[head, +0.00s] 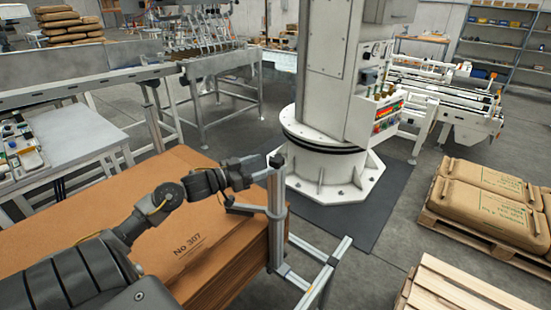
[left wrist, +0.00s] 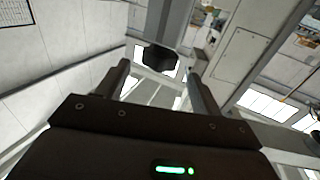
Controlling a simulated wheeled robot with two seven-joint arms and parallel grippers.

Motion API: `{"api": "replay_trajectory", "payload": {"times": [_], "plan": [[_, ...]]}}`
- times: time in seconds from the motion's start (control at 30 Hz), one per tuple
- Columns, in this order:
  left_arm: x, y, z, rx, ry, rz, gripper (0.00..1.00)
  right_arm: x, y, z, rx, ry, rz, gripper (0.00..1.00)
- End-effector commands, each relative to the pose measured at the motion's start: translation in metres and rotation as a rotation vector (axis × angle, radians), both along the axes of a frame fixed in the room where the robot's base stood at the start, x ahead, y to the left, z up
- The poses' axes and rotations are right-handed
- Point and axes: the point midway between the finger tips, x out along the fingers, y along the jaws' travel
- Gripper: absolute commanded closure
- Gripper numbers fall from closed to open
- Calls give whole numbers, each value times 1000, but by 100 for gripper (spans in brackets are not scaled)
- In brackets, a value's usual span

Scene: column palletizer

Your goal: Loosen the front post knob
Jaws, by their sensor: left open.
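The front post (head: 277,225) is an upright grey metal profile at the corner of the cardboard stack. A dark knob (head: 277,160) sits near its top. In the left wrist view the black knob (left wrist: 158,57) shows just beyond the fingertips, roughly midway between them. My left gripper (head: 262,168) comes in from the left and is open, its fingers pointing toward the post top. The left wrist view shows both fingers (left wrist: 162,82) spread with nothing between them. I cannot tell in the head view whether a finger touches the knob. My right gripper is not in view.
The stack of brown cardboard sheets (head: 190,235) lies under my left arm. A dark bracket (head: 243,208) extends from the post over its edge. A white palletizer column (head: 330,165) stands behind. Sacks on a pallet (head: 485,200) are at right, with wooden pallets (head: 460,290) in front.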

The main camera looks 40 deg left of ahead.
Motion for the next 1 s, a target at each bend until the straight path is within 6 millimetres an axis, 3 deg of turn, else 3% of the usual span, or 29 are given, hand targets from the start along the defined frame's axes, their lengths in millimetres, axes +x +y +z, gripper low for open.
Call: {"api": "replay_trajectory", "payload": {"times": [0.3, 0.77, 1.0], "plan": [[44, -15, 2, -3, -1, 1, 34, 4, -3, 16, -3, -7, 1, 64], [55, -20, 0, 1, 1, -1, 34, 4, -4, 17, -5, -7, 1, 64], [55, -20, 0, 0, 1, -1, 65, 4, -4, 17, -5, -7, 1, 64]]}}
